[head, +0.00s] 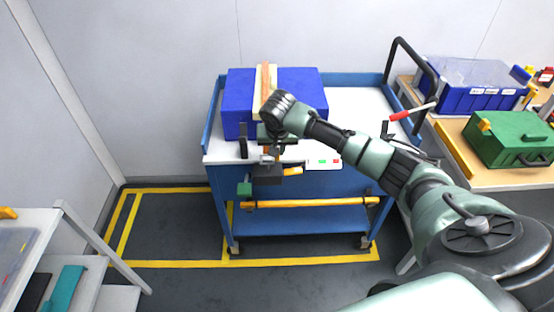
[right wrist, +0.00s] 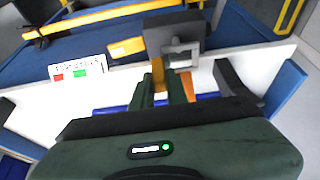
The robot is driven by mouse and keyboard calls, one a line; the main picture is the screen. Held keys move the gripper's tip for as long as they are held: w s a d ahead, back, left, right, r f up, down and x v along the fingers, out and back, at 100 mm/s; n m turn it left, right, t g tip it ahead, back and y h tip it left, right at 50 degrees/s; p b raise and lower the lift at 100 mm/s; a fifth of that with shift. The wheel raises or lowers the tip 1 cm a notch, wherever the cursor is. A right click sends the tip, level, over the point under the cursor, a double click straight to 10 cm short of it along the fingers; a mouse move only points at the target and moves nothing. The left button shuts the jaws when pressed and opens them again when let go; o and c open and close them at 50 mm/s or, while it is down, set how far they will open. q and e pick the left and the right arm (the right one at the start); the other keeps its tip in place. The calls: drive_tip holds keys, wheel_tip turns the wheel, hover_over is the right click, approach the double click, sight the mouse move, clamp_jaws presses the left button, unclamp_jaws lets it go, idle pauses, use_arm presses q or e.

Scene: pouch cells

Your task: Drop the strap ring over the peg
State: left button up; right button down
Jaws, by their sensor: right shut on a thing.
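An orange strap (head: 265,76) runs over the blue case (head: 302,90) and down its front side. My right gripper (head: 269,147) is at the cart's front edge, pointing down. In the right wrist view my right gripper (right wrist: 164,88) is shut on the strap's orange end (right wrist: 158,72). A light grey angular piece, seemingly the strap ring (right wrist: 185,50), is just beyond the fingertips, in front of a dark grey block (head: 267,174). I cannot make out the peg, nor whether the ring is around it. My left gripper is not in view.
The blue cart (head: 300,218) has a yellow bar (head: 310,203) along its front and a label card (head: 323,164). Another table (head: 500,179) bears a green case (head: 508,138). A white shelf (head: 38,222) is at the left.

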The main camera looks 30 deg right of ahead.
sight(277, 160)
drive_tip(key=shift+f, duration=2.35)
drive_tip(key=shift+f, duration=0.1)
drive_tip(key=c, duration=1.7)
unclamp_jaws()
drive_tip(key=shift+r, duration=0.4)
drive_tip(key=v, duration=1.1)
drive_tip(key=shift+s+r, duration=0.2)
drive_tip(key=shift+a, duration=0.1)
